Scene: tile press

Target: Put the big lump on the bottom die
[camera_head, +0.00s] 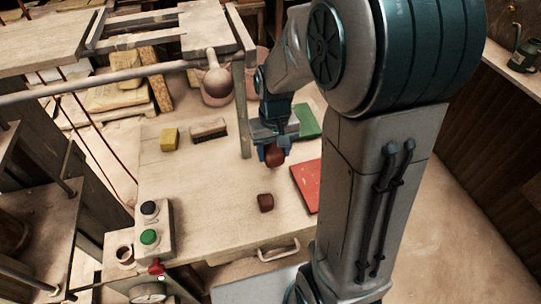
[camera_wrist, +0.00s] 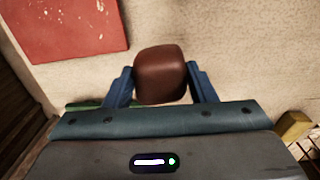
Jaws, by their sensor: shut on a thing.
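My gripper (camera_head: 272,150) is shut on a reddish-brown clay lump (camera_head: 275,157), held over the right part of the table. In the wrist view the same lump (camera_wrist: 160,75) sits between the two blue fingers. A second brown lump (camera_head: 265,202) lies on the table, nearer the front edge, and looks a little smaller than the held one. At the far left stands a metal frame with rods and a dark round part (camera_head: 12,232), cut off by the picture edge. I cannot tell whether that part is the bottom die.
On the table (camera_head: 215,225) are a red board (camera_head: 306,185), a green board (camera_head: 306,121), a yellow block (camera_head: 170,139) and a brush (camera_head: 208,130). A button box (camera_head: 150,228) stands at the front left. A horizontal bar (camera_head: 110,80) and an upright post (camera_head: 241,110) stand behind.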

